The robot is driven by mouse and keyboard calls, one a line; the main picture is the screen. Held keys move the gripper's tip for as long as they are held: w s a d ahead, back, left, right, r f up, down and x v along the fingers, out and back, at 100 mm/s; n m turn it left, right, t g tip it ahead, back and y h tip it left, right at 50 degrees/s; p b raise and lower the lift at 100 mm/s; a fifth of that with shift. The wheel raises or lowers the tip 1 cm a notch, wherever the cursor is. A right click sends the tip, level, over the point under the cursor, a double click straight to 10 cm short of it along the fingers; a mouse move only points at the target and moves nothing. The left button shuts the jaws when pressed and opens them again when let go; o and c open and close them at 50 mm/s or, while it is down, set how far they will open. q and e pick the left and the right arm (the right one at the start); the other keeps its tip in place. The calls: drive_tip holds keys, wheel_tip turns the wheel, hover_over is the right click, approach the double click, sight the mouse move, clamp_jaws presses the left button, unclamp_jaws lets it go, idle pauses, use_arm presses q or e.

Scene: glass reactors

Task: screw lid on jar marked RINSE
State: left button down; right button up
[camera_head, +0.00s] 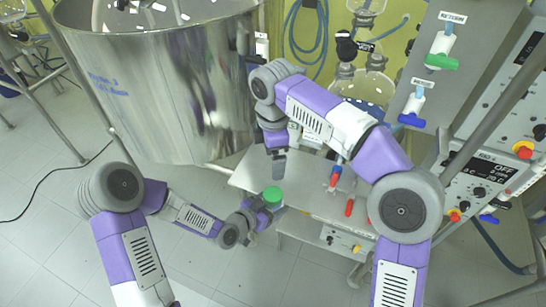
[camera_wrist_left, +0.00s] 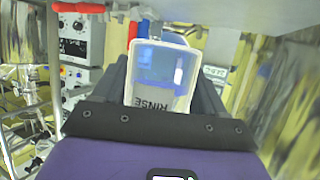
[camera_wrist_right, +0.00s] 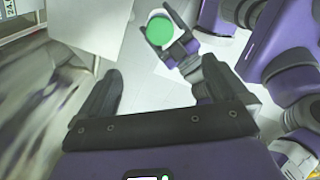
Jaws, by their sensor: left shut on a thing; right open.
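The jar marked RINSE (camera_wrist_left: 152,105) is a clear, whitish container with dark lettering, seen close up in the left wrist view. My left gripper (camera_head: 262,208) is shut on it and holds it in front of the bench. The green lid (camera_head: 272,195) sits over the jar's top. The lid also shows as a green disc in the right wrist view (camera_wrist_right: 159,31), with a pale rim around it. I cannot tell how tightly it sits. My right gripper (camera_wrist_right: 162,72) is open and empty, above and apart from the lid; it also shows in the head view (camera_head: 279,168).
A grey bench (camera_head: 310,200) lies behind the jar, carrying red-and-blue tools (camera_head: 335,176). A large steel vessel (camera_head: 170,90) stands at the left. Control panels (camera_head: 485,180) with valves stand at the right. The tiled floor (camera_head: 60,240) is open at the front left.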

idle(0.3)
drive_tip(key=s+d+f+m+g+y, duration=0.1)
drive_tip(key=s+d+f+m+y, duration=0.15)
drive_tip(key=f+m, duration=0.5)
drive_tip(key=s+d+f+m+g+y, duration=0.1)
drive_tip(key=s+d+f+m, duration=0.25)
drive_tip(key=f, duration=0.75)
drive_tip(key=s+d+f+m+y, duration=0.2)
drive_tip(key=f+m, duration=0.4)
drive_tip(key=f, duration=0.3)
drive_tip(key=s+d+f+m+t, duration=0.1)
drive_tip(key=s+d+f+m, duration=0.1)
drive_tip(key=s+f, duration=0.3)
drive_tip(key=s+d+f+m+t+h, duration=0.1)
drive_tip(key=s+d+f+m, duration=0.2)
drive_tip(key=f, duration=0.6)
drive_tip(key=s+m, duration=0.2)
drive_tip(key=s, duration=0.1)
drive_tip(key=shift+s+d+f+t, duration=0.25)
drive_tip(key=shift+s+f+t, duration=0.05)
use_arm(q)
drive_tip(key=shift+w+r, duration=0.1)
